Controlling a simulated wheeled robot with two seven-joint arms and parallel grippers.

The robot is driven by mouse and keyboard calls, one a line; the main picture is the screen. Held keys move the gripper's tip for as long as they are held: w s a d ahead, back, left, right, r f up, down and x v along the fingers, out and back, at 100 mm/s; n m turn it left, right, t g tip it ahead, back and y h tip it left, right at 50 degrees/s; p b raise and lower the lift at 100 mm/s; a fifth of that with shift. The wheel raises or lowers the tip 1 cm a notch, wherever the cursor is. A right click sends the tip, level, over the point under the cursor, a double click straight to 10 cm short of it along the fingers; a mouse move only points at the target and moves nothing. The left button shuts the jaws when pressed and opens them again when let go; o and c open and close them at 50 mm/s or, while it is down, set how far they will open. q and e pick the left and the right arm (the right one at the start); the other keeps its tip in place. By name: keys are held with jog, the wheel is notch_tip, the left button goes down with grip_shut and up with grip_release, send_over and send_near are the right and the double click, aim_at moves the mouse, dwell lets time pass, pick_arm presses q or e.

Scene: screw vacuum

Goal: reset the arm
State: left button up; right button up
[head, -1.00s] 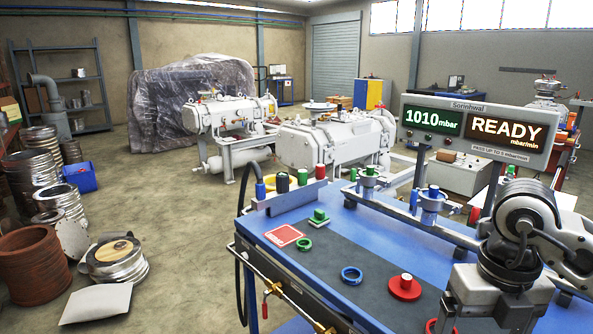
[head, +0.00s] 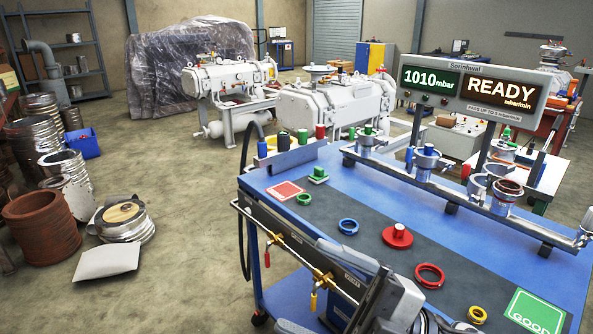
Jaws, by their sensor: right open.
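My right gripper (head: 362,290) shows low in the head view, at the front edge of the workbench (head: 275,238). Its jaws are open, and I see nothing held in them. It is partly cut off by the bottom edge of the picture, with my right arm's grey links below it. It overlaps the bench's front side in the picture; I cannot tell the gap between them. My left gripper is not in view.

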jog(key=w+d+f+m+t+h, duration=0.2)
jog(key=d+f+m+t+h, duration=0.45)
jog(key=m, duration=0.45)
jog(key=w+d+f+m+t+h, duration=0.25)
jog(key=f+m+t+h, duration=0.35)
jog(key=f+m+h, duration=0.3)
jog(key=s+d+f+m+g+h, duration=0.2)
jog(key=s+f+m+g, duration=0.3)
jog(key=s+f, duration=0.5)
notch_tip(320, 180, down, 4)
jog(key=shift+s+d+r+m+g+h, duration=0.15)
jog(key=shift+d+m+g+h, duration=0.2)
jog(key=shift+g+h, duration=0.35)
